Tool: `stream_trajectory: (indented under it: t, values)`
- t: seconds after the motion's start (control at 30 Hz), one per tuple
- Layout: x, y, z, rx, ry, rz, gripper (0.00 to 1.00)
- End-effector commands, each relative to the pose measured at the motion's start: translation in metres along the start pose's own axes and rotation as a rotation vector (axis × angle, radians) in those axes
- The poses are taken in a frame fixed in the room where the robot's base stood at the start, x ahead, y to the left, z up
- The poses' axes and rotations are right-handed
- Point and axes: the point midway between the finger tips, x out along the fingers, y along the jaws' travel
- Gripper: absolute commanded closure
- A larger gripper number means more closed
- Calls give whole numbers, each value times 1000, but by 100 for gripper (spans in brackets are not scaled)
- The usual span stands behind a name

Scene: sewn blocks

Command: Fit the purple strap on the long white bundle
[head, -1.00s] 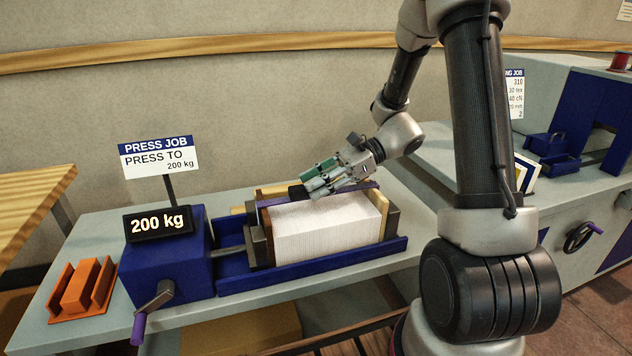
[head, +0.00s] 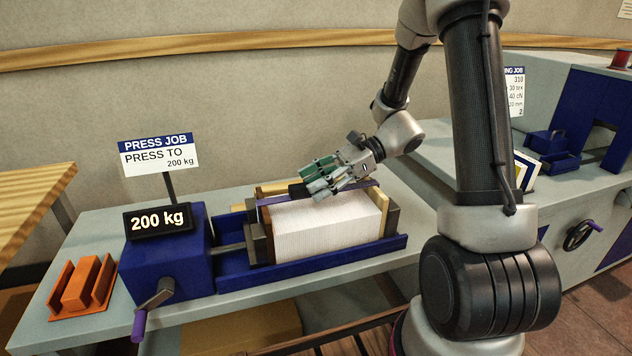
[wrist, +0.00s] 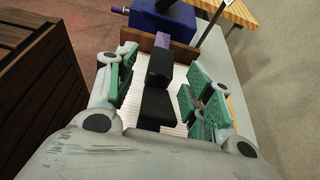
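The long white bundle (head: 325,232) lies clamped between end boards in the blue press trough. The purple strap (head: 284,197) runs lengthwise along the top of the bundle near its far side; a short purple piece also shows in the wrist view (wrist: 184,39). A black block (wrist: 157,67) sits on the strap's line. My gripper (head: 316,184) is over the bundle's far top edge. In the wrist view its green-padded fingers stand apart on either side of the black block, with gaps showing. The block and fingers hide much of the strap; I cannot tell how its ends sit.
The blue press (head: 170,255) with its crank stands left of the bundle; its display reads 200 kg. An orange block holder (head: 83,285) sits at the bench's left end. A sign (head: 158,156) stands behind the press. Another blue machine (head: 600,122) is at the right.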

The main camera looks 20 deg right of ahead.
Motion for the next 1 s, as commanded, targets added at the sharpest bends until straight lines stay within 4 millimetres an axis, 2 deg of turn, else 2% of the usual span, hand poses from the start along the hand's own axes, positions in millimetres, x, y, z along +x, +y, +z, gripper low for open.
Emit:
stream_trajectory:
  t: [0.2,0.33,0.7,0.83,1.0]
  values:
    - [-1,0,0,0,0,0,48]
    - [-12,-1,0,0,1,-3,48]
    - [-90,-1,0,-1,1,-5,48]
    - [-110,-1,0,0,0,-3,48]
    - [-120,0,0,0,0,0,48]
